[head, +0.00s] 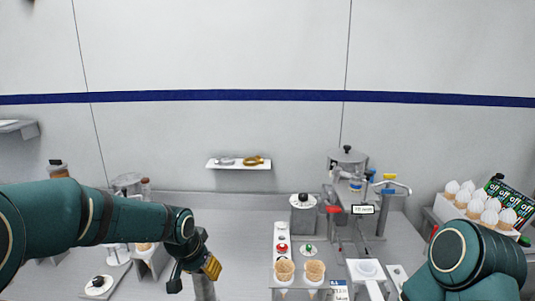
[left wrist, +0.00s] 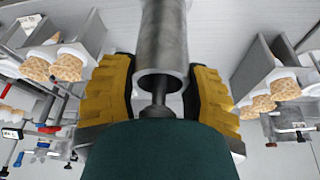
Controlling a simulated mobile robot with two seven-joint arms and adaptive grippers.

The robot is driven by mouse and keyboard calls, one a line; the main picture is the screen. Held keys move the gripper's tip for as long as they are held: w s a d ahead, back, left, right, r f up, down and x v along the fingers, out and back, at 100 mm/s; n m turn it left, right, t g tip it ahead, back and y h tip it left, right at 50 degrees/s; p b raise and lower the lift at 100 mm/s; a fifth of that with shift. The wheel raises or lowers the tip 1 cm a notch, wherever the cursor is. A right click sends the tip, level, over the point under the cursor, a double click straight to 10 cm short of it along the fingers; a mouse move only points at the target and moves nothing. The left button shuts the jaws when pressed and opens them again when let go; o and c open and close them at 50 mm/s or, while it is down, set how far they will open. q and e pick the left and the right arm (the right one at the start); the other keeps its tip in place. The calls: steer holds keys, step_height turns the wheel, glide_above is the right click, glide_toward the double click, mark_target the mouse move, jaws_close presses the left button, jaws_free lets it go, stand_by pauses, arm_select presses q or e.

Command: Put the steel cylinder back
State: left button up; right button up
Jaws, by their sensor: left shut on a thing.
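My left gripper (head: 199,272) is at the lower left of centre in the head view, its yellow fingers pointing down. It is shut on the steel cylinder (head: 204,289), a plain grey metal tube whose lower part runs out of the picture. In the left wrist view the steel cylinder (left wrist: 160,40) stands between the two yellow pads of the left gripper (left wrist: 160,80), with its open hollow end towards the camera. A dark rod shows at that open end. My right arm shows at the lower right, but its gripper is out of view.
A stand with wafer cones (head: 285,270) is right of my left gripper. Behind it are a lidded grey pot (head: 303,212) and a machine with a small display (head: 362,210). A white rack of topped cones (head: 447,212) is at the right. A wall shelf (head: 238,164) holds small items.

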arm_select(q)
steer(key=s+f+n+b, duration=0.1)
steer(key=s+f+b, duration=0.1)
steer(key=s+f, duration=0.2)
steer(key=s+a+f+n+y+b, duration=0.1)
steer(key=s+f, duration=0.3)
steer(key=f, duration=0.6)
steer(key=s+a+f+n+b, duration=0.1)
steer(key=s+f+b, duration=0.2)
steer(key=f, duration=0.5)
steer(key=shift+s+t, duration=0.3)
steer(key=shift+s, duration=0.35)
steer(key=shift+f, duration=0.1)
